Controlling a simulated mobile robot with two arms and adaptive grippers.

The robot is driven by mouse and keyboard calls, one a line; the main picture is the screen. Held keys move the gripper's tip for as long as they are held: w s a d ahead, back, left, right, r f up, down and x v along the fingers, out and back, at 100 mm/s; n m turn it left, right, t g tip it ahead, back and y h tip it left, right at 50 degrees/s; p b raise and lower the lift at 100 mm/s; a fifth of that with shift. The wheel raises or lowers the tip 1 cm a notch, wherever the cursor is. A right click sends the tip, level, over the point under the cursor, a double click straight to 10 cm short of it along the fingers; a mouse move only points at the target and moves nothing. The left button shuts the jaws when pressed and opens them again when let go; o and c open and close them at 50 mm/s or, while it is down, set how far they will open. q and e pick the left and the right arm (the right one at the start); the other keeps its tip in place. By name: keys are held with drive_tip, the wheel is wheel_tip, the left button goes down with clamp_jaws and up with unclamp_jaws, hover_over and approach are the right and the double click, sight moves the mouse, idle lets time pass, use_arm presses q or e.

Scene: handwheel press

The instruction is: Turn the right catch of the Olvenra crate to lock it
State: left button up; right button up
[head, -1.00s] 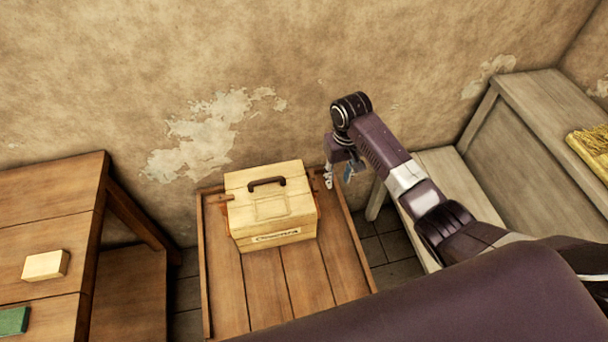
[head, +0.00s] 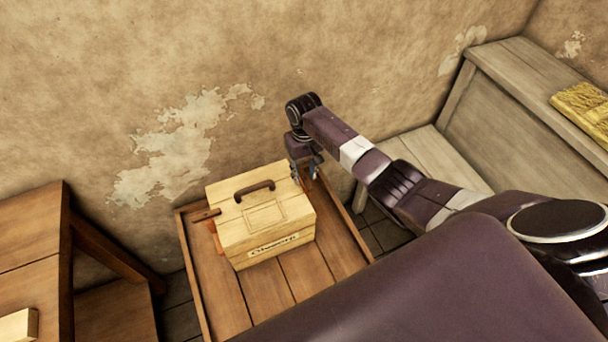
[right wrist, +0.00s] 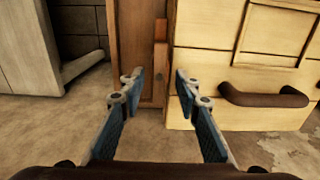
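The Olvenra crate (head: 262,235) is a pale wooden box with a dark lid handle (head: 255,190), standing on a brown slatted tray-like table. Its left catch (head: 207,215) is a brown bar sticking out at the left side. The right catch (right wrist: 160,57) shows in the right wrist view as a reddish-brown bar beside the crate wall; in the head view my gripper largely hides it. My right gripper (head: 307,174) is at the crate's right rear side. In the right wrist view its fingers (right wrist: 158,85) are apart and empty, with the catch beyond the gap. My left gripper is out of view.
The table's raised rim (head: 340,215) runs close by the crate's right side. A grey wooden bench (head: 515,105) stands at the right with a yellow item (head: 583,112) on it. A brown table (head: 30,245) is at the left. The peeling wall is behind.

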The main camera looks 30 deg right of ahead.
drive_tip(key=shift+s+d+f, duration=0.1)
drive_tip(key=shift+f, duration=0.25)
drive_tip(key=shift+c, duration=0.4)
clamp_jaws()
